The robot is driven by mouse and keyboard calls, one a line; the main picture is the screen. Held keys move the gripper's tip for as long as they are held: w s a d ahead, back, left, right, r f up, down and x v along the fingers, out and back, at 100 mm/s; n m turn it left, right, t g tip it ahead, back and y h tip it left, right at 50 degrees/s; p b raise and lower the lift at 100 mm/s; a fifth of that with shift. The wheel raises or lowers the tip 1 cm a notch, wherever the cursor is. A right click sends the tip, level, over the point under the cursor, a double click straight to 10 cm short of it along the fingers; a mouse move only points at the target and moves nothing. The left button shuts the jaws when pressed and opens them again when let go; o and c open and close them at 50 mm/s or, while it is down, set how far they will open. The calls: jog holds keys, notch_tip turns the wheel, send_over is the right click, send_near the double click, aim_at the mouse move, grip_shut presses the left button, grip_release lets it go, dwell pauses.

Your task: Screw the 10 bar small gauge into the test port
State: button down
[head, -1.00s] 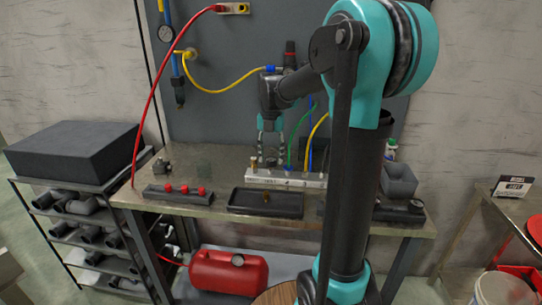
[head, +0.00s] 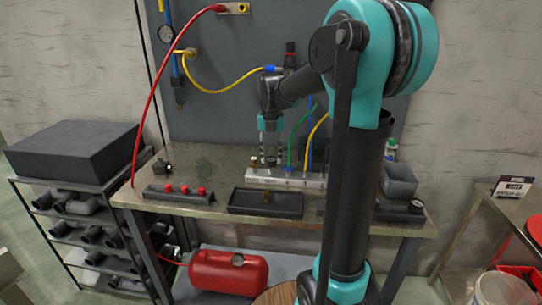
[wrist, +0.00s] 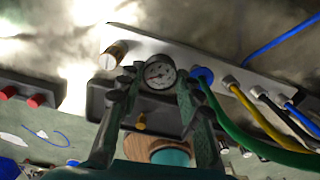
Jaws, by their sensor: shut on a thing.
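My gripper (wrist: 158,80) is shut on a small round gauge (wrist: 160,72) with a white dial and dark rim, between the fingertips. In the head view my gripper (head: 271,157) points down at the silver port block (head: 262,175), and the gauge is too small to make out. In the wrist view the gauge appears over or at the port block (wrist: 180,60), between a brass fitting (wrist: 112,54) and a blue fitting (wrist: 203,75). Its stem is hidden, so I cannot tell whether it touches a port. The dial's range is not readable.
Green (wrist: 235,130), yellow and other hoses rise from the block close beside my right finger. A black tray (head: 240,207) with a brass piece lies in front. A bar with red knobs (head: 185,191) is at left.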

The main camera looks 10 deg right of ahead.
jog(key=m, duration=1.8)
jog(key=shift+m, duration=0.3)
jog(key=m, duration=0.6)
jog(key=c, duration=1.2)
grip_release()
